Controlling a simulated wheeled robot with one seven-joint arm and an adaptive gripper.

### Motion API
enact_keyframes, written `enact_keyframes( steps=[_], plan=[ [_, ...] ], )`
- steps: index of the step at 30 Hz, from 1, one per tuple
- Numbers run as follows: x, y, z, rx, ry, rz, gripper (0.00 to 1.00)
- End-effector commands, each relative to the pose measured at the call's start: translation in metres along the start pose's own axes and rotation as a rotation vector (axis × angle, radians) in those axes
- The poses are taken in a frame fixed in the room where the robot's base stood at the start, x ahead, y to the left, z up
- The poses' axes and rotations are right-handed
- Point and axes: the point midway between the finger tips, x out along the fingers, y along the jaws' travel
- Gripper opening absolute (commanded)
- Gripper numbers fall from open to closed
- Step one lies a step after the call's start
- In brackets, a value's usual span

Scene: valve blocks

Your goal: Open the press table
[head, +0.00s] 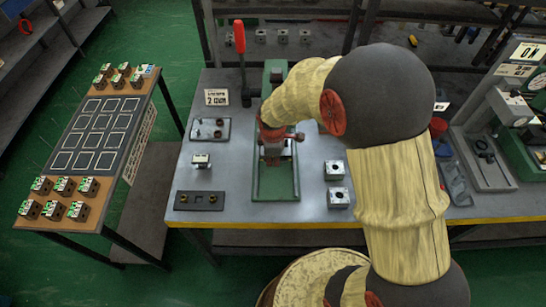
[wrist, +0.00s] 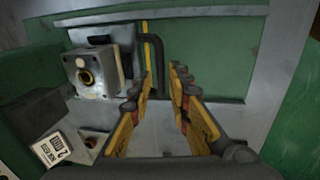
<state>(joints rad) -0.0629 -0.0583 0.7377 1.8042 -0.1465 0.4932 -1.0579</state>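The green press (head: 274,185) stands on the grey workbench, with a lever with a red handle (head: 239,37) raised at its left. My gripper (head: 272,160) is over the press bed and hides part of it. A grey metal block with a brass-rimmed hole (wrist: 86,77) sits to the left of the left finger.
Two metal blocks (head: 337,183) sit right. A side table (head: 100,135) with several valve blocks stands at left.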

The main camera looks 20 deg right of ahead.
Motion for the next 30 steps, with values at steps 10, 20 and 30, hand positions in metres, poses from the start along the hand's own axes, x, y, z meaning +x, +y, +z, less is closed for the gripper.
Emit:
enact_keyframes(
  steps=[10,20,30],
  plan=[
    [-0.0001,0.0,0.0,0.0,0.0,0.0,0.0],
    [-0.0002,0.0002,-0.0001,0.0,0.0,0.0,0.0],
    [-0.0005,0.0,-0.0001,0.0,0.0,0.001,0.0]
  ],
)
